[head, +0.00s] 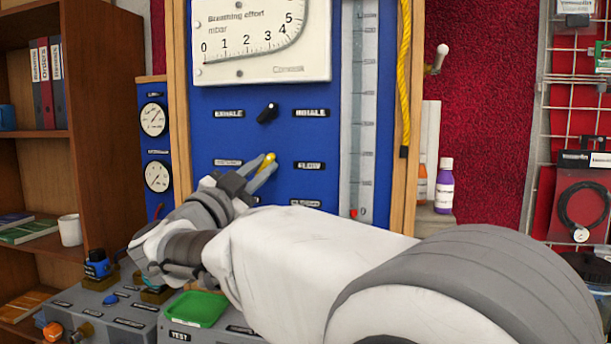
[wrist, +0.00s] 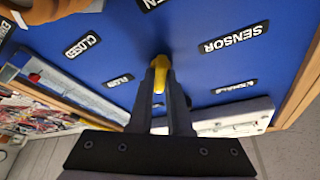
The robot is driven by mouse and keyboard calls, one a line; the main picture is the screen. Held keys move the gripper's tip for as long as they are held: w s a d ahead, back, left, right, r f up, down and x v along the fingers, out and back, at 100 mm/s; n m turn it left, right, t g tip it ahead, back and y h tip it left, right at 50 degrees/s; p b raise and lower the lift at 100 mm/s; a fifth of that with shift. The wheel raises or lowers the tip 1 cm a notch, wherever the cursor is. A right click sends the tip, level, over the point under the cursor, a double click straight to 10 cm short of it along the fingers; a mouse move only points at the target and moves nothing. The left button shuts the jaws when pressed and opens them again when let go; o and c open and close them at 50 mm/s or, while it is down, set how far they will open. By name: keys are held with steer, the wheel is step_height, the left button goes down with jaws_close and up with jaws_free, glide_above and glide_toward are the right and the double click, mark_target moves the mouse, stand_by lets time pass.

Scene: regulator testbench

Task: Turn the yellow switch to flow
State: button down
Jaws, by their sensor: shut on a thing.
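The yellow switch (head: 269,160) sits on the blue panel, below the black knob, between a label on its left and the FLOW label (head: 309,166) on its right. My gripper (head: 264,167) reaches the panel from below and is shut on the yellow switch. In the wrist view the switch (wrist: 160,72) shows between the two fingertips (wrist: 160,80). The fingers hide part of it, so its exact pointing direction is hard to tell.
A black knob (head: 267,113) between EXHALE and INHALE labels sits just above. A clear flow tube (head: 361,120) and a yellow cord (head: 404,70) are to the right. A green tray (head: 196,309) and a grey control box (head: 105,318) stand below my arm.

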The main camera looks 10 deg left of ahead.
steer(key=shift+m+g+h, duration=0.4)
steer(key=shift+m+g, duration=0.1)
steer(key=shift+m, duration=0.9)
steer(key=shift+r, duration=0.1)
steer(key=c, duration=0.9)
jaws_free()
steer(key=shift+o, duration=0.2)
steer(key=v, duration=1.7)
steer(key=shift+s, duration=0.15)
steer(key=shift+a, duration=0.1)
